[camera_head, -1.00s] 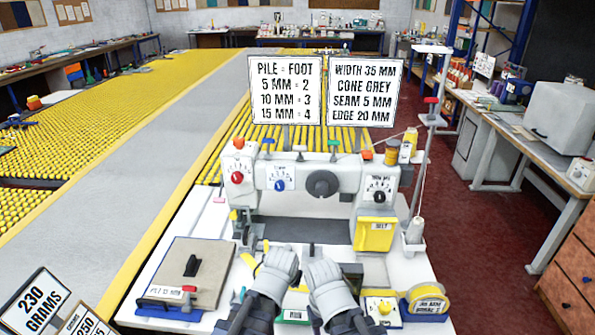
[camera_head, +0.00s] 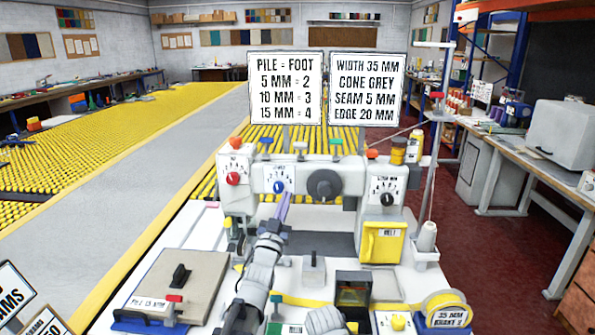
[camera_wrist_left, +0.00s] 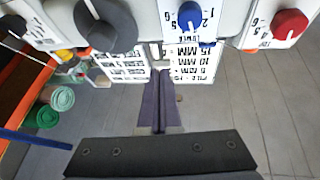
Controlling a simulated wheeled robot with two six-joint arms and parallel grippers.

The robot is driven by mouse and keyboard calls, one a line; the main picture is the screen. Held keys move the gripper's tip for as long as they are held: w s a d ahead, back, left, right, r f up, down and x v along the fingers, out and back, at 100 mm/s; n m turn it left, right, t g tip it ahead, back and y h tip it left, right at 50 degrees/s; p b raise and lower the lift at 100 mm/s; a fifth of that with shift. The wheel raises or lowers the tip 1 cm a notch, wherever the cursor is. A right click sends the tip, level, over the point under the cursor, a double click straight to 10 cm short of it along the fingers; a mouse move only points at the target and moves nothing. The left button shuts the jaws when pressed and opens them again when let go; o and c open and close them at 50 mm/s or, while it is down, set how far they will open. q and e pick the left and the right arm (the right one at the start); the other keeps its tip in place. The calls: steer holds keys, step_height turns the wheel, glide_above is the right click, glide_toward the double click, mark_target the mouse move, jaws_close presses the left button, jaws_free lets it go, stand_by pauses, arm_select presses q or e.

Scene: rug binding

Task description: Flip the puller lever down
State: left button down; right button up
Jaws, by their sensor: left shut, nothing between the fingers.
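The grey sewing machine (camera_head: 350,180) stands on a white bench in the head view. Small levers with coloured tops stick up along its top: an orange-red one (camera_head: 235,142), a blue one (camera_head: 266,142), a green one (camera_head: 336,143) and an orange one (camera_head: 372,154). I cannot read which is the puller lever. My left gripper (camera_head: 285,199) is shut and empty, its tips just below the blue dial (camera_head: 279,187) on the machine's front. In the left wrist view the shut fingers (camera_wrist_left: 159,88) point at the sign boards, beside the blue dial (camera_wrist_left: 190,14). My right gripper is out of view.
A dark knob (camera_head: 324,186), a red dial (camera_head: 233,179) and a yellow box (camera_head: 383,242) sit on the machine front. Two sign boards (camera_head: 285,88) stand behind it. A thread stand (camera_head: 432,150) rises at right. A brown board (camera_head: 183,285) lies at front left.

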mark_target(301, 151)
arm_select(q)
steer(key=shift+s+r+t+h, duration=0.25)
steer(key=shift+r+t+h, duration=0.05)
steer(key=shift+r, duration=0.1)
steer(key=p+x, duration=0.6)
steer(key=x, duration=0.8)
steer(key=shift+a+p, duration=0.1)
steer(key=shift+p, duration=0.25)
